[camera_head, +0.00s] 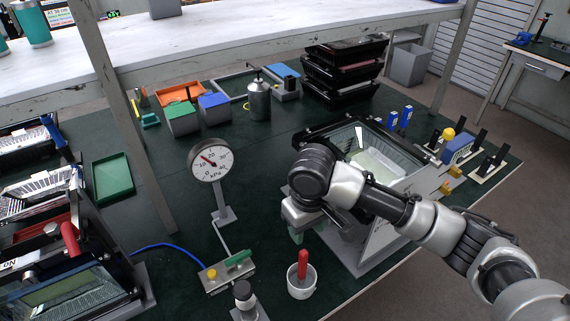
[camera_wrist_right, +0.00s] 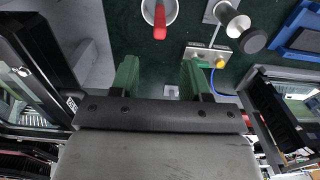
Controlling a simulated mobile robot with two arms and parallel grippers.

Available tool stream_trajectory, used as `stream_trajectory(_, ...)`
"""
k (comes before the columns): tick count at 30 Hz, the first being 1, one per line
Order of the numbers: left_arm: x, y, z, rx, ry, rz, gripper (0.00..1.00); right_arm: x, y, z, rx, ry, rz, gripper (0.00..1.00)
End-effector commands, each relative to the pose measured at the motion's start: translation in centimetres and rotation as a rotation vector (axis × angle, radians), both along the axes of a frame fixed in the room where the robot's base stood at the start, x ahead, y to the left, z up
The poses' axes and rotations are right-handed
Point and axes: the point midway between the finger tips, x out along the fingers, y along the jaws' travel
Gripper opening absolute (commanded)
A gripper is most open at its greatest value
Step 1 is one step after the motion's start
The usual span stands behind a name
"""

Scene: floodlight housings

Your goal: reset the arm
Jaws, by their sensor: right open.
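My right arm comes in from the right in the head view. Its right gripper (camera_head: 296,232) hangs over the green table mat, between the pressure gauge and the floodlight housing (camera_head: 375,225). In the right wrist view the gripper (camera_wrist_right: 160,78) shows two green fingers set wide apart. It is open, with nothing between the fingers. The arm hides part of the housing. My left gripper is not in view.
A gauge (camera_head: 210,160) stands on a post left of the gripper. A white cup (camera_head: 301,283) with a red-handled tool and a valve block (camera_head: 229,271) stand near the front. Black trays (camera_head: 342,70) are stacked behind. The mat's middle is clear.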

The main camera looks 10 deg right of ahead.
Motion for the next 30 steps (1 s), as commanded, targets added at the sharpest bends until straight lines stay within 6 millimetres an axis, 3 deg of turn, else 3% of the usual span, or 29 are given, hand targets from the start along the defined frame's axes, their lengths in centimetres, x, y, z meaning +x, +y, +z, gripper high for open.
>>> stream_trajectory(8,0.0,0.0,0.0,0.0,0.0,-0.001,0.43,-1.5,1.4,-1.5,0.053,-0.012,0.042,0.46)
stream_trajectory(13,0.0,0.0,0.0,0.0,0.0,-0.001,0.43,-4.7,4.0,-3.9,0.182,-0.068,0.105,0.46)
stream_trajectory(18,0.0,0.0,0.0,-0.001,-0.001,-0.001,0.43,-7.8,4.8,-5.6,0.286,-0.153,0.098,0.46)
stream_trajectory(23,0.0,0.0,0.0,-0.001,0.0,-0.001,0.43,-10.8,3.4,-7.0,0.317,-0.229,0.035,0.46)
stream_trajectory(30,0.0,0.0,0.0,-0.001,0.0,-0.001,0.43,-15.1,-1.1,-8.6,0.237,-0.297,-0.08,0.46)
